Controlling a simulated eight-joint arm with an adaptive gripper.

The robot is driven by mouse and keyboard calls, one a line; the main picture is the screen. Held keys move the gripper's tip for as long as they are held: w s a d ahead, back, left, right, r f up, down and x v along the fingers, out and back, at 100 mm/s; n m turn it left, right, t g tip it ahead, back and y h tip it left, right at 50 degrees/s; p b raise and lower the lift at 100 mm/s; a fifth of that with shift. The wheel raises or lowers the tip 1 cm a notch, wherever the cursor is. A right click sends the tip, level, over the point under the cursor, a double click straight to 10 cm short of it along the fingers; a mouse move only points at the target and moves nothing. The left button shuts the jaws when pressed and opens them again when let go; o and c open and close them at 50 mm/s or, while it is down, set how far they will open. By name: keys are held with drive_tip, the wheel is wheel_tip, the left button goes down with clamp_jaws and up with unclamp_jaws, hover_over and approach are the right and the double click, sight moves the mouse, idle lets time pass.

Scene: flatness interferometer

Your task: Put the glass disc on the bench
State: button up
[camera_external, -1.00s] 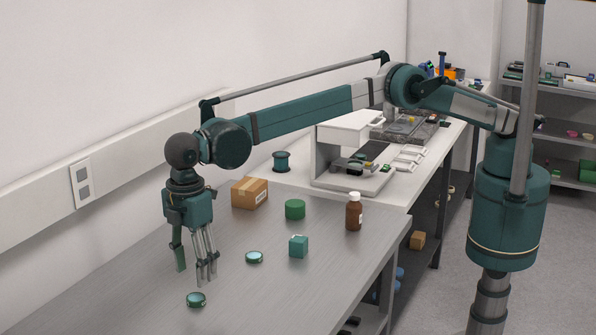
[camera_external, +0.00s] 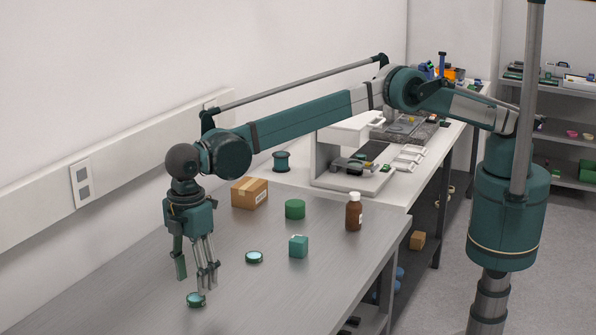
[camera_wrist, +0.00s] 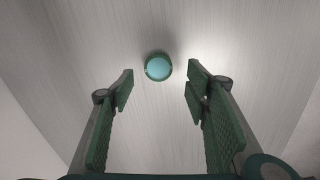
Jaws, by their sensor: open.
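Two small round discs with green rims and pale blue glassy faces lie flat on the grey metal bench (camera_external: 330,265). One glass disc (camera_external: 196,299) is near the front, just below my gripper (camera_external: 195,283); the other disc (camera_external: 254,257) is farther back to the right. In the wrist view one glass disc (camera_wrist: 158,67) shows ahead, between the lines of the fingers of my gripper (camera_wrist: 160,78) and apart from them. My gripper points down, open and empty, with its fingertips above the bench.
A teal cube (camera_external: 298,246), a green cylinder (camera_external: 295,209), a brown bottle (camera_external: 354,212) and a cardboard box (camera_external: 249,193) stand farther back on the bench. A white instrument (camera_external: 350,160) stands on the white table behind. The wall runs along the left.

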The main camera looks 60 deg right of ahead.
sight(196, 298)
drive_tip(key=shift+w+f, duration=0.15)
drive_tip(key=shift+f, duration=2.4)
drive_tip(key=c, duration=1)
drive_tip(key=shift+c, duration=0.2)
wheel_tip(196, 298, up, 10)
